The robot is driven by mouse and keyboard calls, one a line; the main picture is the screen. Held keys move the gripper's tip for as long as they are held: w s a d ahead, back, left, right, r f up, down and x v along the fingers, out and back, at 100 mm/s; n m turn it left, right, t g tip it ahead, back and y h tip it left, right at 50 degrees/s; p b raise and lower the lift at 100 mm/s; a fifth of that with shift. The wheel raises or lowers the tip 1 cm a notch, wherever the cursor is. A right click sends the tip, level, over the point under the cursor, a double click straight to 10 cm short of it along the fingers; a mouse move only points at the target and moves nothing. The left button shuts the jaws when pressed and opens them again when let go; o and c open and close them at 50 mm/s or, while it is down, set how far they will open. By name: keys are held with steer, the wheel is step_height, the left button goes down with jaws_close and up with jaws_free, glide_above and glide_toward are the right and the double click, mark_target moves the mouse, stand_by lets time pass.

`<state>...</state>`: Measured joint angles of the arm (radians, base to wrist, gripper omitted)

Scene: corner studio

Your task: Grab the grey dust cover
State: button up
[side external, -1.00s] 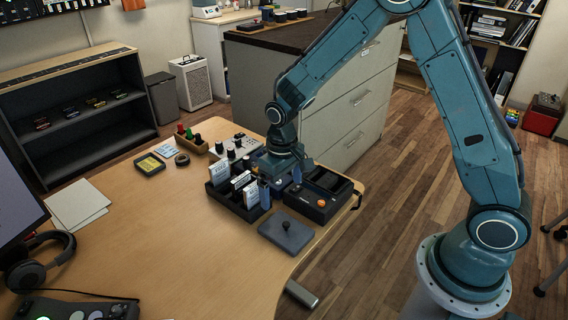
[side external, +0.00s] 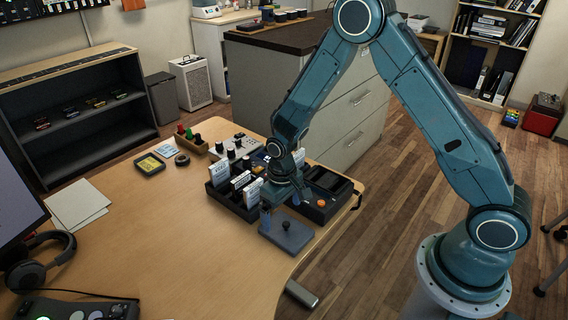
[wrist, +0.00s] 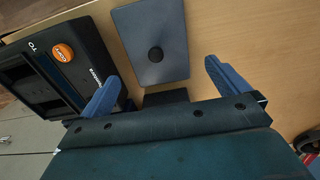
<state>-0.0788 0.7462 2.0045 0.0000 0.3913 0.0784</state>
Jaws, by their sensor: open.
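The grey dust cover (side external: 285,236) lies flat near the front right edge of the wooden desk, a flat rectangular plate with a dark round knob in its middle. It also shows in the wrist view (wrist: 172,38), ahead of the fingers, with its knob at its middle. My gripper (side external: 272,214) is open and empty, above the desk at the cover's back edge. In the wrist view its two blue fingers (wrist: 161,80) are spread wide, and the cover's knob appears between and beyond them. I cannot tell the height of the fingertips above the cover.
A black device with an orange button (wrist: 63,53) stands right beside the cover. A dark rack of white-labelled cards (side external: 222,192) stands behind and left of my gripper. The desk (side external: 190,255) is clear left of the cover. Headphones (side external: 40,262) lie at far left.

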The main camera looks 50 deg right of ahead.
mark_target(286, 228)
steer(key=shift+f, duration=0.4)
steer(key=shift+f, duration=0.1)
steer(key=shift+d+f, duration=0.15)
steer(key=shift+f, duration=2.35)
steer(key=shift+c, duration=0.4)
steer(key=c, duration=0.7)
